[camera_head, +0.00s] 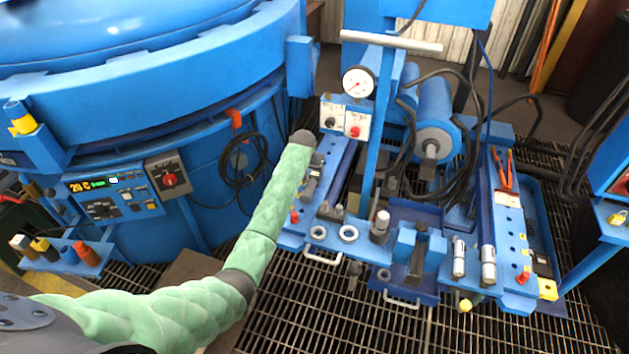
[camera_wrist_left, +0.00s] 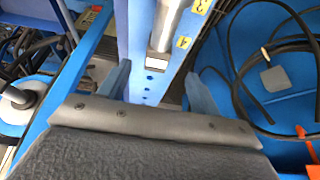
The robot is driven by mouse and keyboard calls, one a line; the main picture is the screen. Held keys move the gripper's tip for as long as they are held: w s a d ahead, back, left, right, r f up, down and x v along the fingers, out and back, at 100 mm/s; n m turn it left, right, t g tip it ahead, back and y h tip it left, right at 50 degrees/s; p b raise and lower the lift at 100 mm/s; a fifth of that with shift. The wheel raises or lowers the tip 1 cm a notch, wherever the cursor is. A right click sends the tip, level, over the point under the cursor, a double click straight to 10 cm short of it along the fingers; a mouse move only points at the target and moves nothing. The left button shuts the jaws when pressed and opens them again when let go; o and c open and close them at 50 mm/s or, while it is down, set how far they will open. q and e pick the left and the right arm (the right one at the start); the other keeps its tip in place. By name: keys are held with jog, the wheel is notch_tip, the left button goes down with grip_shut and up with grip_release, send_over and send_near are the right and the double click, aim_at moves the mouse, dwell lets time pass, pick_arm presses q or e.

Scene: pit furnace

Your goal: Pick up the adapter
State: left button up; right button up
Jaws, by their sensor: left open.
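My left gripper (camera_wrist_left: 158,88) is open in the left wrist view, with one blue finger on each side of a blue rail (camera_wrist_left: 152,125) with a row of holes. A bare metal cylinder (camera_wrist_left: 167,25), probably the adapter, lies along this rail beyond the fingertips, beside yellow number tags. Nothing is held between the fingers. In the head view my green-sleeved left arm reaches to the left side of the blue cart, and its fingers are not clearly seen. My right gripper is not in view.
The large round blue furnace (camera_head: 170,90) fills the left, with a control panel (camera_head: 115,195). The cart carries a pressure gauge (camera_head: 358,82), an upright T-handle (camera_head: 390,40), rings (camera_head: 348,234) and black hoses. Cables (camera_wrist_left: 275,50) loop right of the rail. Open floor grating (camera_head: 310,310) lies in front.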

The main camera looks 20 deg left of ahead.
aim_at(314, 175)
pick_arm(q)
jog(key=shift+w+a+f, duration=0.25)
jog(key=shift+w+f, duration=0.05)
jog(key=shift+w, duration=0.4)
jog(key=shift+x, duration=0.8)
jog(key=shift+w+f, duration=0.1)
jog(key=shift+f, duration=0.2)
jog(key=x, duration=0.2)
jog(key=p+x, duration=0.1)
jog(key=x, duration=0.1)
jog(key=shift+d+f, duration=0.1)
jog(key=shift+d, duration=0.3)
jog(key=shift+w+f, duration=0.25)
jog(key=shift+f, duration=0.3)
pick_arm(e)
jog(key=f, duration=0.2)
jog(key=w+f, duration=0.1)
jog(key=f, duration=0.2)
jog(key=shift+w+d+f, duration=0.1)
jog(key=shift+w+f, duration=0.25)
pick_arm(q)
jog(key=c, duration=1.4)
jog(key=shift+r, duration=0.15)
